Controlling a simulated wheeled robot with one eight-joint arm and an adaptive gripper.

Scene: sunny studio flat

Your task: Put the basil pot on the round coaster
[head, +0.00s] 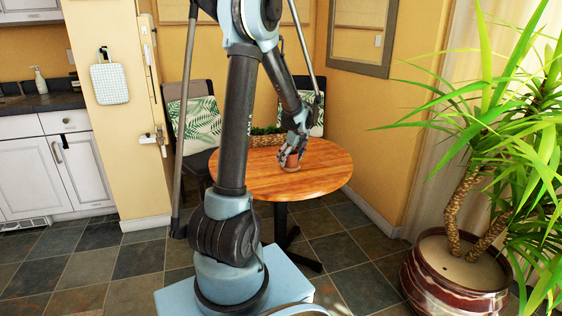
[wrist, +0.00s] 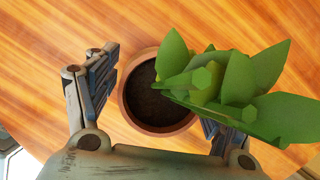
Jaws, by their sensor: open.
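The basil pot is a round terracotta pot (wrist: 158,130) with dark soil and broad green leaves (wrist: 250,85), seen from above in the wrist view. In the head view the pot (head: 291,161) is small and stands on the round wooden table. My gripper (head: 292,149) is over the pot. In the wrist view its open fingers are on either side of the pot, the left one visibly apart from the rim. The right finger is partly hidden by the leaves, so I cannot tell whether it touches. I cannot make out the round coaster clearly in either view.
The round wooden table (head: 325,171) has bare room around the pot. A planter with low greenery (head: 267,137) stands at its back edge. Chairs with leaf-print cushions (head: 196,121) are behind it. A large potted plant (head: 455,270) stands at the right.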

